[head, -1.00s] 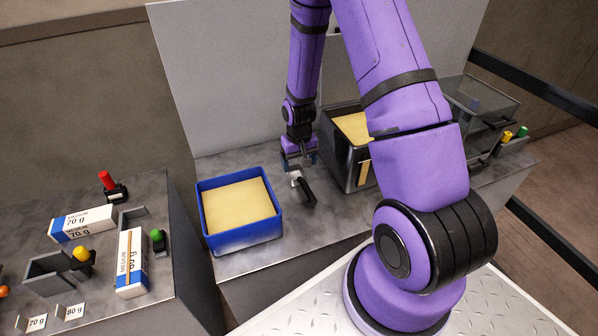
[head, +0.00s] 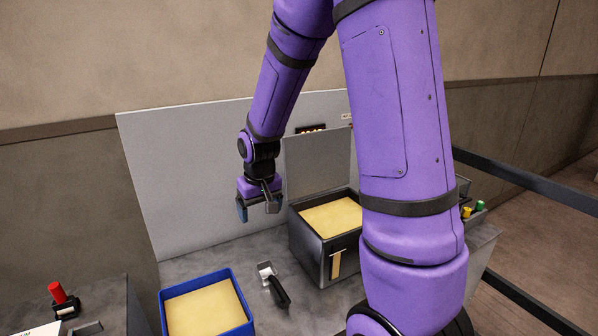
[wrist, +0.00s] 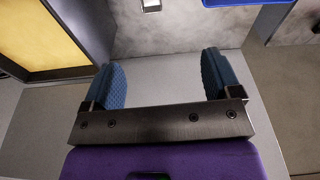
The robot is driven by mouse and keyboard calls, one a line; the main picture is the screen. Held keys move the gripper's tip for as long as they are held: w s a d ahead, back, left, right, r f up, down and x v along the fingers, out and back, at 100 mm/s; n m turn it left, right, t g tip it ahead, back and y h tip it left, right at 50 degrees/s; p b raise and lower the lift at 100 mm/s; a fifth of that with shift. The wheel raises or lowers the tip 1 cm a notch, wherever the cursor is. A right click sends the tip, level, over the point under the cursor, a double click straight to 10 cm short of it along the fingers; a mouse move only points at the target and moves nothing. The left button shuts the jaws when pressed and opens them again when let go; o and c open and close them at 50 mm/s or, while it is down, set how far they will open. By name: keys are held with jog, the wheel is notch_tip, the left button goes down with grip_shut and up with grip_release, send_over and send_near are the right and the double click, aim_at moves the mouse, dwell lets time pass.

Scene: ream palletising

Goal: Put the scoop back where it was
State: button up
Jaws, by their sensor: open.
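The scoop (head: 272,283) lies on the grey counter, between the blue tray and the dark metal bin. Its pale metal head points to the back and its black handle to the front. In the wrist view only a small pale part of the scoop (wrist: 151,5) shows at the top edge. My gripper (head: 258,210) is open and empty, raised above the counter behind the scoop and apart from it. Its two blue ridged pads stand wide apart in the wrist view (wrist: 168,85), with nothing between them.
The blue tray (head: 248,328) holds pale yellow material. The dark metal bin (head: 309,252), also filled with yellow material, stands right of the scoop with its lid (head: 318,163) raised. A grey back panel (head: 190,180) stands behind. Bare counter (head: 205,262) lies left of the scoop.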

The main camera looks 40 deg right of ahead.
jog(key=s+a+r+n+t, duration=0.1)
jog(key=s+a+r, duration=0.1)
jog(key=s+r, duration=0.4)
jog(key=s+a+r+t, duration=0.1)
jog(key=s+a+r, duration=0.15)
jog(key=r, duration=0.55)
jog(key=s+a+r, duration=0.1)
jog(key=s+r, duration=0.2)
jog(key=s, duration=0.4)
jog(key=s+a+r+n+t, duration=0.1)
jog(key=s+r, duration=0.2)
jog(key=s, duration=0.4)
jog(key=shift+a+r+t, duration=0.2)
jog(key=shift+r+t, duration=0.1)
jog(key=shift+r, duration=0.1)
